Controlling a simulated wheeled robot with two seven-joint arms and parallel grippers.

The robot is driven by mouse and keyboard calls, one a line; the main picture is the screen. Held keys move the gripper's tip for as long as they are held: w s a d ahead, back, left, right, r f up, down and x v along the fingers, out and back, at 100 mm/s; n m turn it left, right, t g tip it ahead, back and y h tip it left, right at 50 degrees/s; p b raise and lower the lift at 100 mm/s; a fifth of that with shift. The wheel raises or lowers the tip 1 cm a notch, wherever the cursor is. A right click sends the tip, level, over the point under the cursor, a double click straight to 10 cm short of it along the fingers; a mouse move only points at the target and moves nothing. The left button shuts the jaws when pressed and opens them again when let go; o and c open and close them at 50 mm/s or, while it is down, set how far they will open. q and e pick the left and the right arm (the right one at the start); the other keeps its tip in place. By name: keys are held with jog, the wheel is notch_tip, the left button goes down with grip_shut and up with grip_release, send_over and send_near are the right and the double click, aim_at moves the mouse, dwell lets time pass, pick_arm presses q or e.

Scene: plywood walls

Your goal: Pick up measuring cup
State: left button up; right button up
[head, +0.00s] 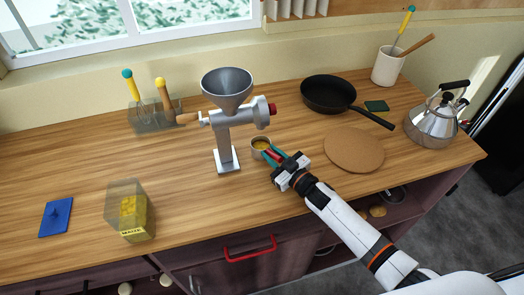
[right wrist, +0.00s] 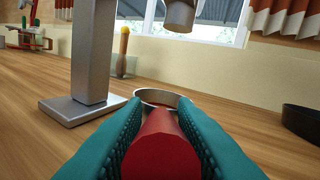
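The measuring cup (head: 257,153) is a small round metal cup with a red handle, standing upright on the wooden counter just right of the grinder's foot. Its inside looks yellow-brown in the head view. My right gripper (head: 272,154) reaches in from the lower right, its teal fingers on both sides of the handle. In the right wrist view the fingers (right wrist: 163,135) press close along the red handle, with no clear gap, and the cup's rim (right wrist: 181,99) shows just beyond the fingertips. The cup appears to rest on the counter. My left gripper is not in view.
A metal grinder (head: 225,135) stands close left of the cup. A cork mat (head: 354,150), black pan (head: 328,94) and kettle (head: 432,122) are to the right. A maize box (head: 128,212) and blue lid (head: 56,217) lie left. The counter's front left-centre is clear.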

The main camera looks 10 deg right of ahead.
grip_shut()
jog(key=shift+r, duration=0.15)
